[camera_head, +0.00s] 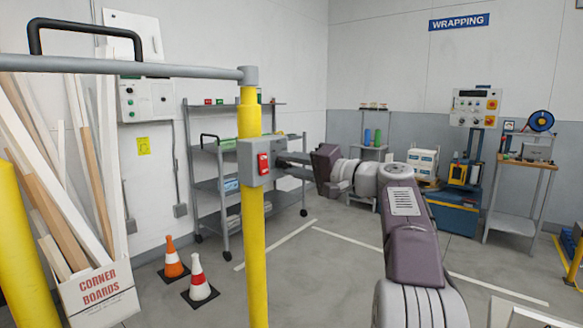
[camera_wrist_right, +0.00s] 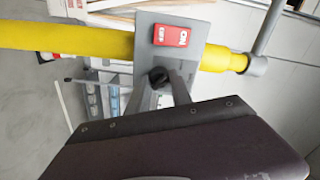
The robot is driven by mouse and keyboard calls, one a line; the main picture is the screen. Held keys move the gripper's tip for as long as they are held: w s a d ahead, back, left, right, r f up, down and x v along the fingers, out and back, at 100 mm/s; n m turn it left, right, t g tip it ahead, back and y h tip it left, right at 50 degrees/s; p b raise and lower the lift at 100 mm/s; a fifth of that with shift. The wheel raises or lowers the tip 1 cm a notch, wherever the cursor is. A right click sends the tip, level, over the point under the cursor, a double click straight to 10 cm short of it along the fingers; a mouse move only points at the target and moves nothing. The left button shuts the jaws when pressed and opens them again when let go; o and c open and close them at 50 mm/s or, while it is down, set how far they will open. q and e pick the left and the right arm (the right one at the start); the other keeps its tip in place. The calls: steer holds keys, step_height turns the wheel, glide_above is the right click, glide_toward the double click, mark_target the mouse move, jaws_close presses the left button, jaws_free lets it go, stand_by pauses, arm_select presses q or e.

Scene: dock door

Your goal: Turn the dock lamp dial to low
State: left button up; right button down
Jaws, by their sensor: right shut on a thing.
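A grey box (camera_head: 246,168) with a red switch (camera_head: 264,163) is mounted on a yellow post (camera_head: 256,265). In the right wrist view, the box (camera_wrist_right: 188,22) shows the red switch (camera_wrist_right: 170,35) with white lettering, and a small black dial (camera_wrist_right: 158,77) on the side facing my gripper. My right gripper (camera_head: 287,164) reaches the box from the right. In the wrist view its two fingers (camera_wrist_right: 160,86) are closed around the dial. The dial's pointer and any marks are too small to read. My left gripper is not in view.
A grey rail (camera_head: 150,67) runs left from the post top. Traffic cones (camera_head: 201,282) and a box of corner boards (camera_head: 100,292) stand at left. A shelf cart (camera_head: 226,185) is behind the post. The floor at centre right is mostly clear beyond my arm.

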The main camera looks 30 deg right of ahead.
steer(key=c, duration=1.1)
jaws_free()
steer(key=shift+c, duration=0.2)
steer(key=v, duration=0.9)
